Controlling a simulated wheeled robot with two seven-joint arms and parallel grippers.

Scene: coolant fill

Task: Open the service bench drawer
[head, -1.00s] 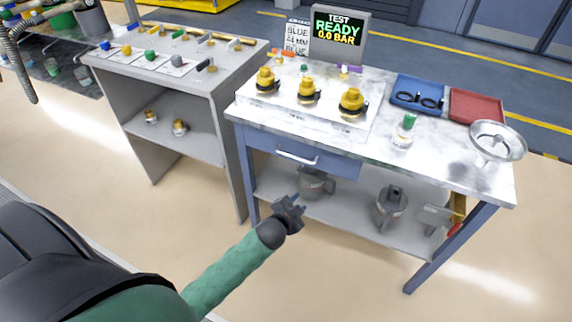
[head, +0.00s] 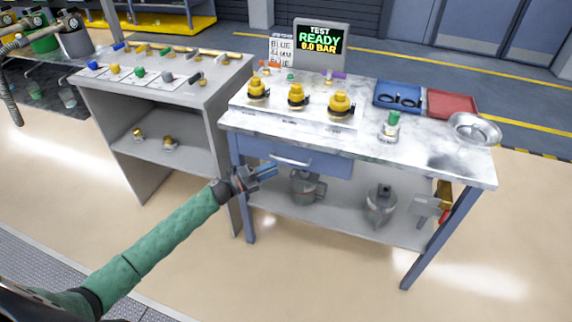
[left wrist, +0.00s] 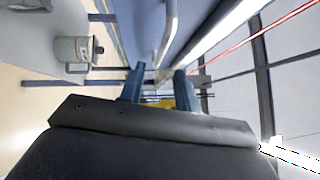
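The blue service bench drawer (head: 325,163) sits under the left part of the marbled bench top and looks shut. Its pale bar handle (head: 290,161) runs along its front. My left gripper (head: 270,171) is just left of and slightly below the handle in the head view, apart from it. In the left wrist view the two blue fingers (left wrist: 159,76) are spread with nothing between them. The handle (left wrist: 170,32) shows beyond the fingertips there, beside the blue drawer front (left wrist: 140,22). My right gripper is not in view.
Yellow-capped fittings (head: 297,96), a blue tray (head: 398,97), a red tray (head: 452,104) and a metal bowl (head: 474,129) stand on the bench top. The lower shelf holds metal jugs (head: 380,204). A grey side bench (head: 165,110) stands close at left. The floor in front is clear.

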